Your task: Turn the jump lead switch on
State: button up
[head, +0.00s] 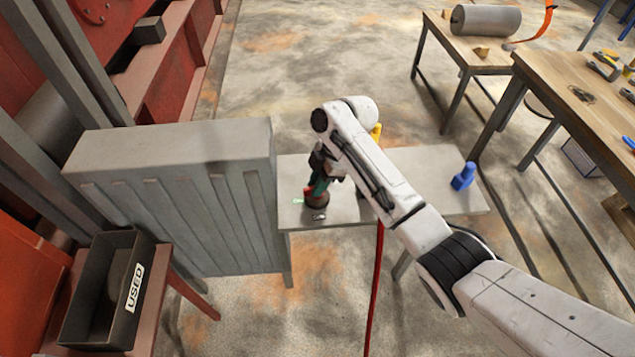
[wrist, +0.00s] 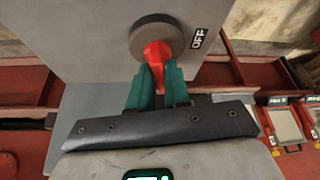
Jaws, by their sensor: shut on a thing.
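The switch shows in the wrist view as a red handle (wrist: 155,53) on a round dark grey base (wrist: 145,36). The base sits on a flat pale grey face. A black label reading OFF (wrist: 198,38) is beside it, to the right. My gripper (wrist: 159,75) has its two teal fingers closed around the lower end of the red handle. In the head view my gripper (head: 317,187) is low over the left part of a small grey table. A bit of red shows beside its fingers there, and the arm and fingers hide most of the switch.
A grey ribbed cabinet (head: 180,190) stands left of the grey table (head: 430,160). On the table are a blue object (head: 463,178) and a yellow thing (head: 376,131) partly behind my arm. A red cable (head: 375,285) hangs in front. A USED bin (head: 87,329) is at lower left.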

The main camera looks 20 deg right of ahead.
grip_shut()
jog(key=shift+r, duration=0.1)
jog(key=shift+m+p, duration=0.4)
jog(key=shift+p, duration=0.1)
jog(key=shift+m+t+p, duration=0.5)
jog(key=shift+m+p, duration=0.05)
jog(key=shift+m, duration=0.55)
jog(key=o, duration=0.6)
grip_release()
jog(key=shift+c, duration=0.2)
